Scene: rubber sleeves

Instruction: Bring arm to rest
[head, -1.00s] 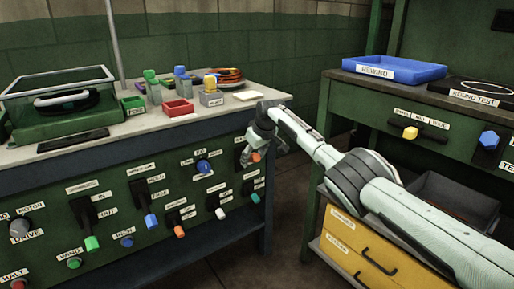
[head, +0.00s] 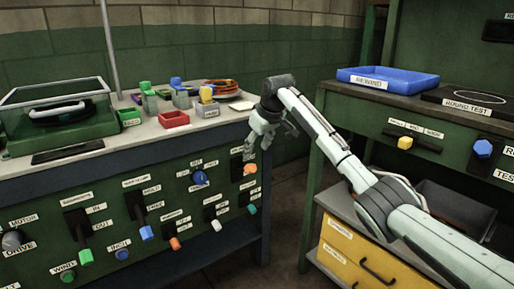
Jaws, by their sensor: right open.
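My right arm comes in from the lower right and reaches up to the gap between the two benches. Its gripper (head: 262,146) hangs with fingers pointing down, open and empty. It is in front of the right end of the left bench's control panel (head: 110,190), close to an orange-tipped switch (head: 250,169). I cannot tell whether it touches the panel. My left gripper is not in view.
The left bench holds a glass-lidded green box (head: 60,115), a red tray (head: 174,119) and several colour-topped blocks. The right bench (head: 375,100) carries a blue REWIND tray (head: 388,80) and a round test plate (head: 480,97). Yellow drawers (head: 350,255) sit below.

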